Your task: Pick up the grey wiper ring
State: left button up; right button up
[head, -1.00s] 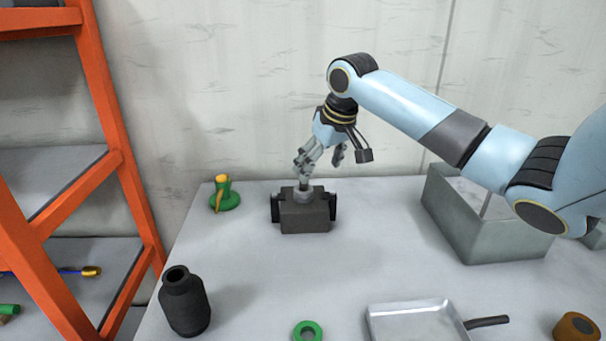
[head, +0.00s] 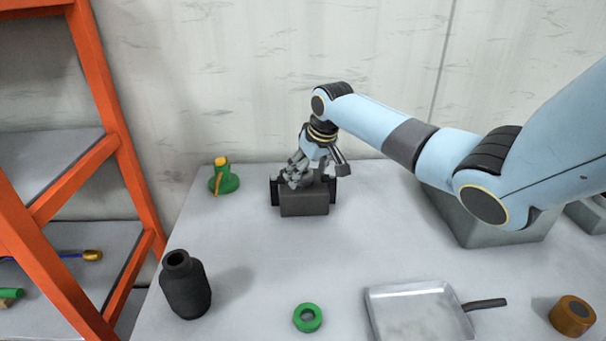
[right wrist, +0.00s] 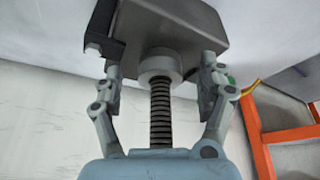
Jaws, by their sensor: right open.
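The grey wiper ring (right wrist: 160,64) sits around a dark threaded screw (right wrist: 160,112), against the dark block of the screw jack (right wrist: 185,25) in the right wrist view. In the head view the jack block (head: 304,204) stands on the table near the back, and my gripper mostly hides the ring there. My right gripper (head: 311,179) is open above the block. In the right wrist view its fingers (right wrist: 161,68) stand on both sides of the ring, with gaps between, and the screw runs between them. My left gripper is not in view.
A green jack with a yellow top (head: 223,180) stands back left. A grey box (head: 500,222) is at right; an orange rack (head: 125,150) at left.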

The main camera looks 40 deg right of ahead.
jog(key=c, duration=1)
jog(key=shift+c, duration=0.2)
